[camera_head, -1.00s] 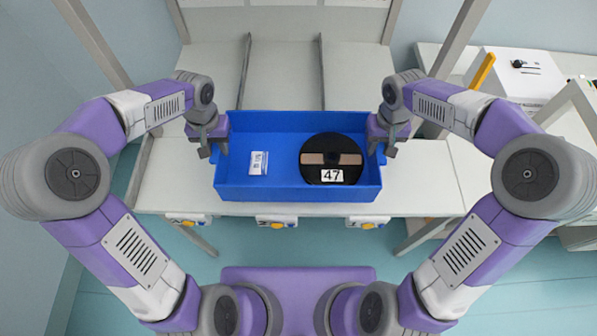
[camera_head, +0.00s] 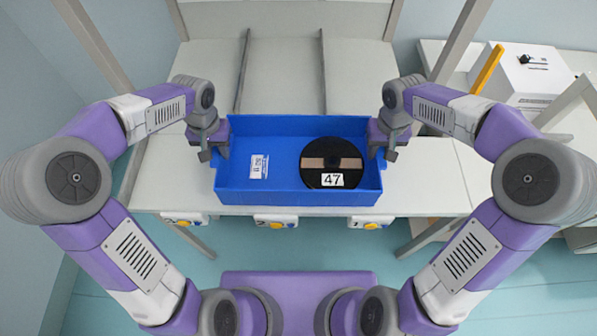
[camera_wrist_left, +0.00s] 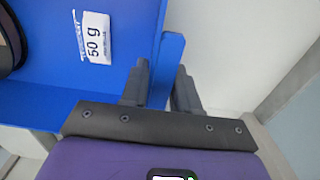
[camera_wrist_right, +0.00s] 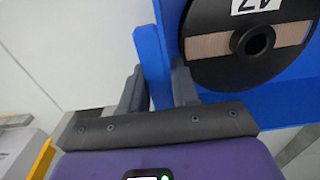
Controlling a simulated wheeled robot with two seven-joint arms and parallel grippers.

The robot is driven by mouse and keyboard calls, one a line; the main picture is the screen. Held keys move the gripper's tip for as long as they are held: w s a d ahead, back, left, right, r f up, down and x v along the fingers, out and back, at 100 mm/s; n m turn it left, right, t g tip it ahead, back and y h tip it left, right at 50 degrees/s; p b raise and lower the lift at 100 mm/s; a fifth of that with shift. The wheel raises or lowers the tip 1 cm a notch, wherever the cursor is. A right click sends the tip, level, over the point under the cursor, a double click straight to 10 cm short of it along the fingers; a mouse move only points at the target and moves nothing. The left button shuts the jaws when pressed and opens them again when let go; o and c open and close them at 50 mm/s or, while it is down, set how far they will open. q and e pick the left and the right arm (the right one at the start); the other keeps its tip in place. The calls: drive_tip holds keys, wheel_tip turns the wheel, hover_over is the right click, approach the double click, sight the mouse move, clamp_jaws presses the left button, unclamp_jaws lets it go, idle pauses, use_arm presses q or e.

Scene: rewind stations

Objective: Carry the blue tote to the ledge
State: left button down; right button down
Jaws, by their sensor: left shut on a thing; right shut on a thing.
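The blue tote (camera_head: 285,196) is in the middle of the head view, between my two grippers, over the near part of the pale bench. A black reel (camera_head: 331,161) with a brown band and a "47" label lies in its right half. A small white packet (camera_head: 259,166) lies in its left half; it reads "50 g" in the left wrist view (camera_wrist_left: 95,38). My left gripper (camera_wrist_left: 160,85) is shut on the tote's left end wall. My right gripper (camera_wrist_right: 160,88) is shut on its right end wall. I cannot tell whether the tote touches the bench.
The pale bench (camera_head: 430,190) has two dark rails (camera_head: 323,75) running back behind the tote. Several white units with yellow buttons (camera_head: 276,221) sit along its front edge. A white box (camera_head: 525,75) and a yellow bar (camera_head: 487,68) stand at the right.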

use_arm(q)
drive_tip(key=shift+f+b, duration=0.35)
drive_tip(key=shift+f, duration=0.1)
use_arm(e)
drive_tip(key=shift+f, duration=0.45)
use_arm(q)
drive_tip(key=c, duration=1.2)
unclamp_jaws()
drive_tip(key=shift+f, duration=0.1)
use_arm(e)
drive_tip(key=c, duration=1.2)
unclamp_jaws()
drive_tip(key=shift+f, duration=0.1)
use_arm(q)
drive_tip(key=o, duration=0.4)
use_arm(e)
drive_tip(key=o, duration=0.4)
use_arm(q)
wheel_tip(320, 180, up, 11)
drive_tip(key=shift+r, duration=0.1)
use_arm(e)
drive_tip(key=shift+r, duration=0.2)
use_arm(q)
drive_tip(key=shift+r, duration=0.5)
use_arm(e)
wheel_tip(320, 180, up, 12)
drive_tip(key=shift+f, duration=0.1)
